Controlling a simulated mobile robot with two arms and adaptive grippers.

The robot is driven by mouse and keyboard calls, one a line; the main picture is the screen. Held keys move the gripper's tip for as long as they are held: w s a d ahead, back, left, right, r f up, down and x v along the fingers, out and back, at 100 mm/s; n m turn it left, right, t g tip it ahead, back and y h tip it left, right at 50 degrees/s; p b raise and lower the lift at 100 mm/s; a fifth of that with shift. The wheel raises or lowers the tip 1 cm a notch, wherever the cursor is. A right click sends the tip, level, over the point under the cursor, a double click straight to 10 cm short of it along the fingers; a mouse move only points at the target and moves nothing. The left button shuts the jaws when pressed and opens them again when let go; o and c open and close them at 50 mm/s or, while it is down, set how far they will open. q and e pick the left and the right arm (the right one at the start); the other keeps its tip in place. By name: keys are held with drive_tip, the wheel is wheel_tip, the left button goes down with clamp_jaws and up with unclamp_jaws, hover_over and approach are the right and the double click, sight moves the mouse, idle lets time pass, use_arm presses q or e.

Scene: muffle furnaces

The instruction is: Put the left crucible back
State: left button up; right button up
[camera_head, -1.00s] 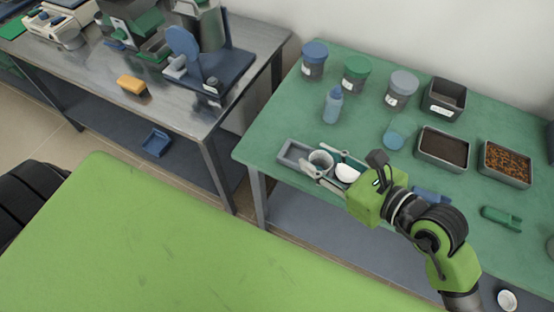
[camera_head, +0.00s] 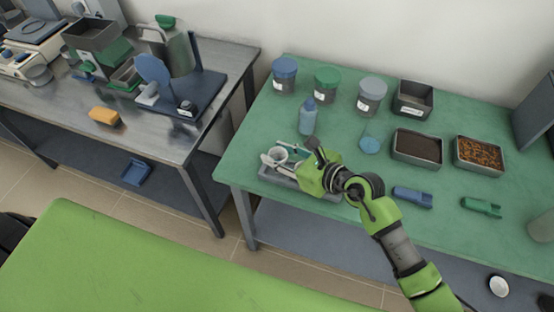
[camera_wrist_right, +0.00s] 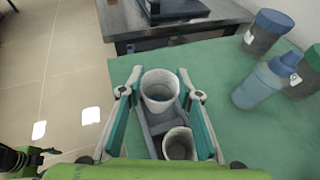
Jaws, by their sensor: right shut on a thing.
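My right gripper (camera_head: 270,162) is shut on a pale crucible (camera_head: 278,156), with a finger on each side of it. In the right wrist view the held crucible (camera_wrist_right: 160,88) stands upright between the fingertips, at the far end of a grey tray (camera_wrist_right: 152,127). I cannot tell whether it hangs just above the tray or touches it. A second crucible (camera_wrist_right: 178,144) sits in the tray nearer the wrist. In the head view the grey tray (camera_head: 268,174) is partly hidden by my gripper and arm. My left gripper is not in view.
On the green table (camera_head: 262,125), a blue-capped bottle (camera_head: 308,118) and several lidded jars stand behind the tray. Filled grey trays (camera_head: 417,148) lie to the right. A steel bench (camera_head: 150,130) stands to the left, across a gap.

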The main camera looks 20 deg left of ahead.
drive_tip(key=shift+w+a+f, duration=0.25)
drive_tip(key=shift+w+f, duration=0.05)
drive_tip(key=shift+f, duration=1.75)
drive_tip(key=shift+f, duration=0.1)
drive_tip(key=o, duration=1.1)
drive_tip(key=shift+r, duration=0.25)
drive_tip(key=v, duration=1.2)
drive_tip(key=shift+f+b, duration=0.15)
drive_tip(key=shift+b, duration=0.25)
